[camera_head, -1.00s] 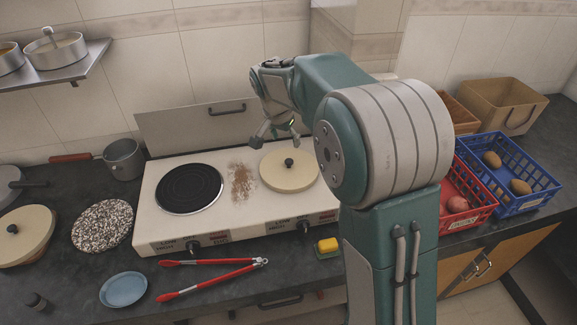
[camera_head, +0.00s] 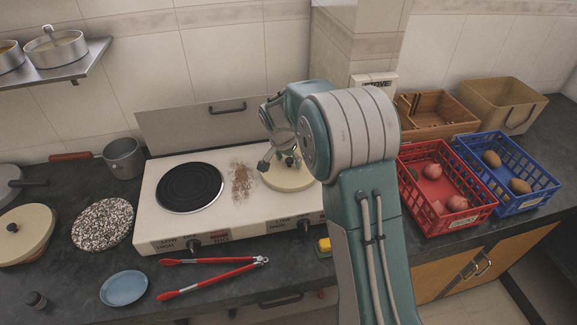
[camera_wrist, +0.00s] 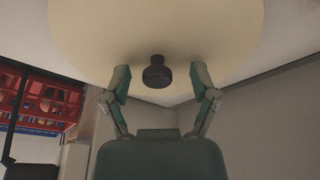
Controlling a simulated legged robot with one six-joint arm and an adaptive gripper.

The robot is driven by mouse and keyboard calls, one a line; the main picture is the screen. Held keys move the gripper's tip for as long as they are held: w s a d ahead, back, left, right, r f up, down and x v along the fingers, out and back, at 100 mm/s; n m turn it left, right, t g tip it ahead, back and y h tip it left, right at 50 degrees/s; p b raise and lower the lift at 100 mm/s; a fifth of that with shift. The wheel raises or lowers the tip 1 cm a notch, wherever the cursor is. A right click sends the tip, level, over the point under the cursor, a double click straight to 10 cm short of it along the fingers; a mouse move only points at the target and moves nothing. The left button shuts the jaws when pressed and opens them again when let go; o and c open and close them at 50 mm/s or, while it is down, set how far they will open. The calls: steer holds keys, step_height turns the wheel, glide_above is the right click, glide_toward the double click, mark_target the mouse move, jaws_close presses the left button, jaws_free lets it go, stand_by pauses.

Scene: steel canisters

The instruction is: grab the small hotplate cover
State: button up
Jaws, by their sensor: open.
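The small hotplate cover (camera_head: 288,179) is a round cream lid with a dark knob, lying on the right burner of the white double hotplate (camera_head: 240,213). In the wrist view the cover (camera_wrist: 215,30) fills the top, and its black knob (camera_wrist: 157,72) shows between my fingertips. My gripper (camera_head: 281,163) is open, over the cover in the head view. In the wrist view its two fingers (camera_wrist: 159,77) stand on either side of the knob, apart from it. My gripper hides part of the cover in the head view.
A larger cream lid (camera_head: 24,233) lies at the far left. A bare black burner (camera_head: 189,188) is left of the cover. Red tongs (camera_head: 215,275) and a blue plate (camera_head: 124,287) lie in front. Red (camera_head: 466,221) and blue (camera_head: 523,203) crates stand at the right.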

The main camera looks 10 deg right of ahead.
steer(key=shift+d+f, duration=0.1)
steer(key=shift+d, duration=0.05)
jaws_close()
